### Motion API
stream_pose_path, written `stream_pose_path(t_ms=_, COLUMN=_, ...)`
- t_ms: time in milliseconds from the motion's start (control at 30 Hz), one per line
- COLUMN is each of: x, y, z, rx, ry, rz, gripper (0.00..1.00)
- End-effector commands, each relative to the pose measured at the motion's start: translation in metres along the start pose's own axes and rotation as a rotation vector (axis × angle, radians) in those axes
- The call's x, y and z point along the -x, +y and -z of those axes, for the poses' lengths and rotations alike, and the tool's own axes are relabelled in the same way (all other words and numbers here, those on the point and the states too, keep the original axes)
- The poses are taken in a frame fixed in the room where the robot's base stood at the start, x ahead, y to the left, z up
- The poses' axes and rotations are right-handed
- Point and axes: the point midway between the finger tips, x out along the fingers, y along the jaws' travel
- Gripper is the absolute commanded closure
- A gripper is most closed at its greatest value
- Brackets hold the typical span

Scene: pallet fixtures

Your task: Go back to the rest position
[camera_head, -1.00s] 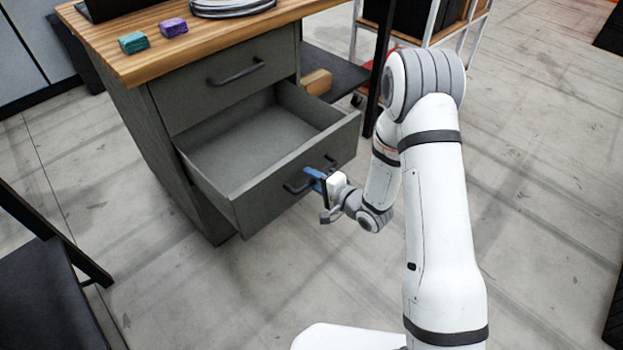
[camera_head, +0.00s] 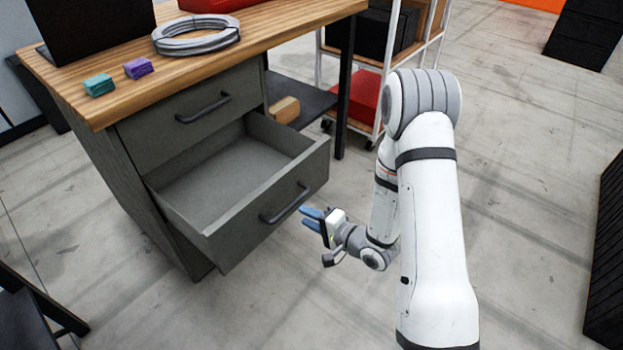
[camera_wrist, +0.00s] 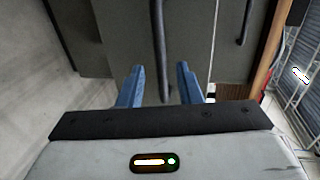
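My gripper (camera_head: 306,218) has blue fingers and is a little to the right of the open drawer's front. In the wrist view my gripper (camera_wrist: 160,72) has its two blue fingers apart with nothing held between them. The lower drawer (camera_head: 232,236) of the grey desk cabinet is pulled out and looks empty. Its dark bar handle (camera_head: 287,204) is just beyond the fingertips, and the handle also shows in the wrist view (camera_wrist: 159,40). The upper drawer (camera_head: 180,125) is closed.
The wooden desktop (camera_head: 95,60) carries a green block (camera_head: 99,85), a purple block (camera_head: 138,68) and a grey cable coil (camera_head: 196,35). A dark chair (camera_head: 30,315) stands at the lower left. A shelf cart (camera_head: 365,95) stands behind the arm. Floor is clear around the arm.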

Motion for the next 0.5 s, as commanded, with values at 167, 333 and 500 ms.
stream_pose_path(t_ms=167, x=0.000, y=-0.003, z=0.001, rx=0.009, ry=0.003, rz=-0.006, gripper=0.68)
stream_pose_path(t_ms=333, x=0.007, y=-0.033, z=0.022, rx=0.151, ry=0.060, rz=-0.104, gripper=0.68)
stream_pose_path(t_ms=500, x=0.036, y=-0.087, z=0.064, rx=0.406, ry=0.170, rz=-0.338, gripper=0.68)
